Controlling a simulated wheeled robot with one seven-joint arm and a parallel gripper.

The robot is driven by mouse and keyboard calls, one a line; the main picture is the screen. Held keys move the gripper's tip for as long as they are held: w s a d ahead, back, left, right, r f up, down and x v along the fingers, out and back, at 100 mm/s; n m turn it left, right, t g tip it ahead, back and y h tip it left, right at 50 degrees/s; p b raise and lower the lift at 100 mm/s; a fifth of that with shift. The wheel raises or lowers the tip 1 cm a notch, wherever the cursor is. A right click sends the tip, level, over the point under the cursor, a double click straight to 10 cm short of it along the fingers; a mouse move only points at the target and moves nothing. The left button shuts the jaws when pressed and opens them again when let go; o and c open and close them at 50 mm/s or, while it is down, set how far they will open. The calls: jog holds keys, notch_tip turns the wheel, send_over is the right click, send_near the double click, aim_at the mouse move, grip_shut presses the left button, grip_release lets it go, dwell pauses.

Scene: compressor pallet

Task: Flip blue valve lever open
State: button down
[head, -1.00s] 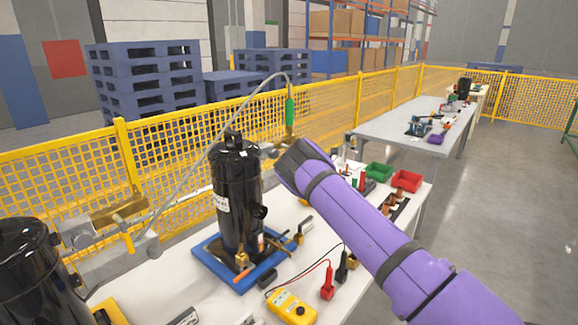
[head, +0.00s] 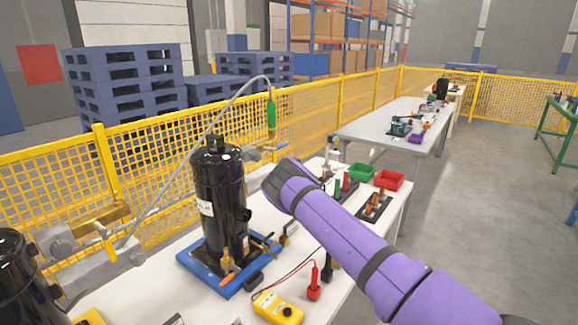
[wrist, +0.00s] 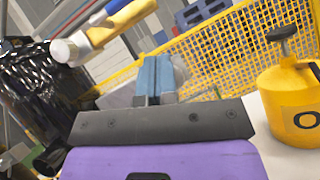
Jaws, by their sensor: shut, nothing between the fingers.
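The blue valve lever (wrist: 75,15) appears as a slanting blue strip at the upper left of the wrist view, cut by the frame edge. It runs beside a brass valve body (wrist: 122,22) with a silver end. The head view hides the fingers behind my purple arm.
The compressor stands on a blue tray (head: 190,258). A grey hose (head: 190,150) arches up to the green grip (head: 271,112). A yellow cylinder (wrist: 290,110) with a black knob stands right of my gripper. A yellow mesh fence (head: 160,165) runs behind the table.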

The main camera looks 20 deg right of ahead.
jog(key=shift+d+v, duration=0.15)
jog(key=shift+v, duration=0.8)
jog(key=shift+d+v, duration=0.15)
jog(key=shift+v, duration=0.85)
jog(key=shift+w+f, duration=0.1)
jog(key=shift+w, duration=0.1)
